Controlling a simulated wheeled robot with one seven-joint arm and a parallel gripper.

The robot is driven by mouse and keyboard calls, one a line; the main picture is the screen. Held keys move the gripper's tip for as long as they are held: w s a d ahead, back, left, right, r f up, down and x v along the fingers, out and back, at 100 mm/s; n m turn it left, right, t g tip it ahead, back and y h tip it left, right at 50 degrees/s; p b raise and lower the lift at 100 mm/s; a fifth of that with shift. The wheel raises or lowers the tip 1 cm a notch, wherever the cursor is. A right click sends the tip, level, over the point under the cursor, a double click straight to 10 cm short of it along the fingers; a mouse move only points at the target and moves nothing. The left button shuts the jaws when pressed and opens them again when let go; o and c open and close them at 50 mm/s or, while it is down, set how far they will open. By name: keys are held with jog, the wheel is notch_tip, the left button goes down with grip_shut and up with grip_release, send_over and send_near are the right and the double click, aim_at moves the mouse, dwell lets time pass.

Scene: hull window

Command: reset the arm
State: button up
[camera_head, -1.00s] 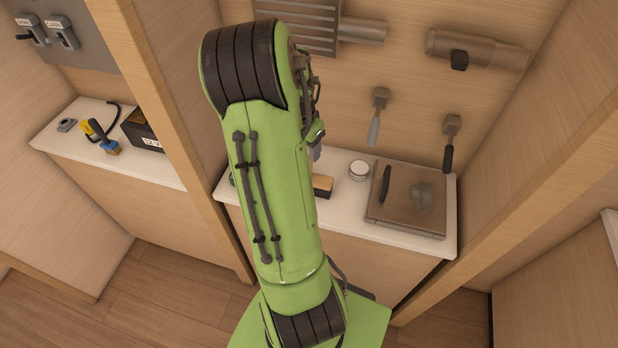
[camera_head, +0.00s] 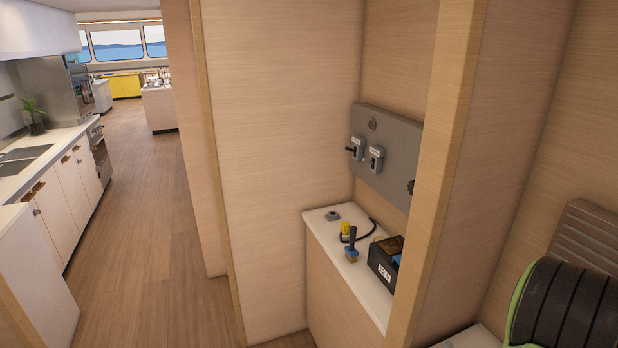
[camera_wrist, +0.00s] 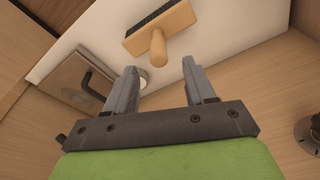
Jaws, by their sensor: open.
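My gripper (camera_wrist: 159,88) shows in the wrist view with its two grey fingers apart and nothing between them. Beyond the fingertips, a wooden brush (camera_wrist: 160,30) with dark bristles lies on a white counter (camera_wrist: 215,52). The gripper looks apart from the brush. In the head view only a black-banded, green-edged joint of my arm (camera_head: 565,305) shows at the lower right. The gripper itself is outside that view.
A metal plate with a dark handle (camera_wrist: 82,80) and a round white-topped item (camera_wrist: 142,78) are on the counter. An open wooden floor (camera_head: 150,230) runs along a kitchen counter (camera_head: 60,200).

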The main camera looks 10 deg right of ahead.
jog(key=w+a+r+n+t, duration=0.1)
jog(key=w+a+r+n, duration=0.25)
jog(key=a, duration=0.35)
jog(key=w+a+r+n+t, duration=0.1)
jog(key=w+a+r+n, duration=0.2)
jog(key=a, duration=0.4)
jog(key=w+a+r+n+t, duration=0.1)
jog(key=a+r+n+t, duration=0.1)
jog(key=a+r+n, duration=0.4)
jog(key=s+a+n+t+y, duration=0.1)
jog(key=s+a+n, duration=0.3)
jog(key=a, duration=0.3)
jog(key=s+a+r+n, duration=0.1)
jog(key=s+a+n, duration=0.3)
jog(key=a, duration=0.4)
jog(key=shift+s+r+t+y+b, duration=0.15)
jog(key=shift+r+t+y+b, duration=0.15)
jog(key=shift+t+y, duration=0.1)
jog(key=shift+a, duration=0.1)
